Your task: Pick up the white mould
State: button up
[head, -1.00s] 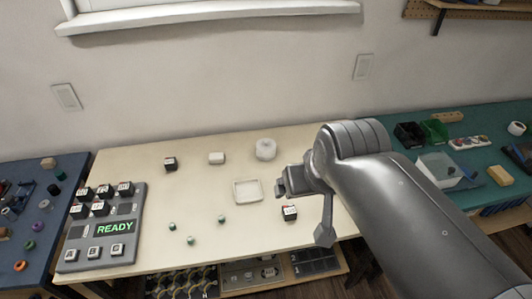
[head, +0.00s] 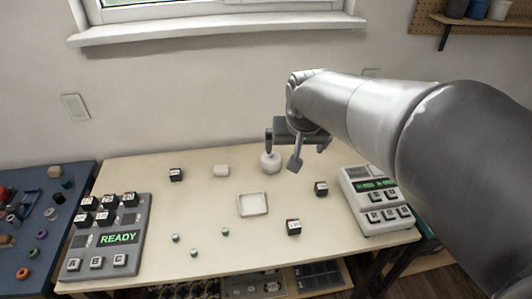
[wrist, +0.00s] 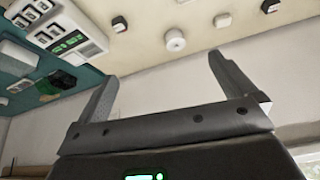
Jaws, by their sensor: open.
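Three white things lie on the cream table, and I cannot tell for sure which is the mould. A round, thick white piece (head: 270,163) stands at the back, partly hidden behind a finger; it also shows in the wrist view (wrist: 174,41). A small white block (head: 221,170) lies to its left, also in the wrist view (wrist: 222,20). A shallow square white tray (head: 242,206) lies nearer the front. My gripper (head: 297,147) is open and empty, and appears above the table's back right. In the wrist view its fingers (wrist: 165,75) are apart, with nothing between them.
A grey panel reading READY (head: 117,238) stands at left, and a white keypad device (head: 372,200) at right. Black cubes (head: 176,175), (head: 321,188), (head: 294,227) and small green pieces (head: 194,252) lie around the tray. The wall (head: 190,95) rises behind the table.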

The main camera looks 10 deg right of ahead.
jog(key=w+f, duration=0.4)
jog(key=w, duration=0.5)
jog(key=m+h, duration=0.1)
jog(key=m, duration=0.1)
send_near(271, 157)
jog(key=shift+g, duration=0.4)
jog(key=shift+w+x, duration=0.15)
jog(key=shift+x, duration=2.75)
jog(key=shift+w+x, duration=0.15)
jog(key=shift+x, duration=2.75)
jog(key=shift+r, duration=0.15)
jog(key=shift+c, duration=0.5)
jog(key=c, duration=1.3)
